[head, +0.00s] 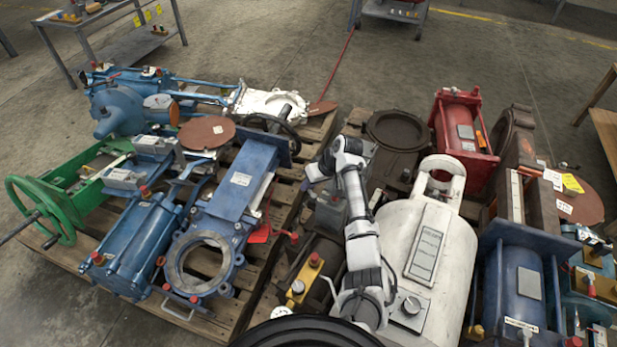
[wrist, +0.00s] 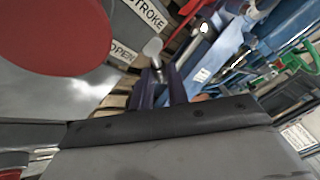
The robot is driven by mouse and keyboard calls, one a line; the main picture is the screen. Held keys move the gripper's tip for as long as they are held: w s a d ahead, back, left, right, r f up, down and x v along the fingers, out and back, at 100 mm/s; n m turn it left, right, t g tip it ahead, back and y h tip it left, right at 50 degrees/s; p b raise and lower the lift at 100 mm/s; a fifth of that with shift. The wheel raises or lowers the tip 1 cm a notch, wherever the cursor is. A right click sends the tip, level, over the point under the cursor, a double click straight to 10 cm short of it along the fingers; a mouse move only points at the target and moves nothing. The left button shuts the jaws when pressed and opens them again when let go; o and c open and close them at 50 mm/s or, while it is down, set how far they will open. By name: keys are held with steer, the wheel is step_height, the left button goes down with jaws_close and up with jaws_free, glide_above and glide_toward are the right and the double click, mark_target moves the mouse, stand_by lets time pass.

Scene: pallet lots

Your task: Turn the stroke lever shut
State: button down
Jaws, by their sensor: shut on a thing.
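The stroke lever (wrist: 153,50) shows in the wrist view as a pale rounded handle on a thin shaft, standing between my purple fingertips. My gripper (wrist: 160,88) is shut on it. A white label reading STROKE (wrist: 147,13) is just beyond it, and a second label, partly covered, begins OPE (wrist: 121,50). In the head view my gripper (head: 306,184) points down-left at the gap between the two pallet loads. There the lever is too small or hidden to make out. The lever's base is mostly hidden by my fingers.
In the wrist view a large red disc (wrist: 55,28) on grey metal lies close at upper left. Blue valve gear (head: 240,180) fills the left pallet (head: 215,318). A white tank (head: 400,240) and a red cylinder (head: 462,130) stand right of my arm. Open floor (head: 260,45) lies behind.

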steer(key=shift+w+d+r+m+t+h+p, duration=0.1)
steer(key=shift+d+m+t+h+p, duration=0.15)
steer(key=shift+m+p, duration=0.5)
steer(key=shift+d+m+t+h+p, duration=0.15)
steer(key=shift+m+t+p, duration=0.3)
steer(key=shift+p, duration=0.45)
steer(key=c, duration=1.4)
jaws_free()
steer(key=shift+o, duration=0.2)
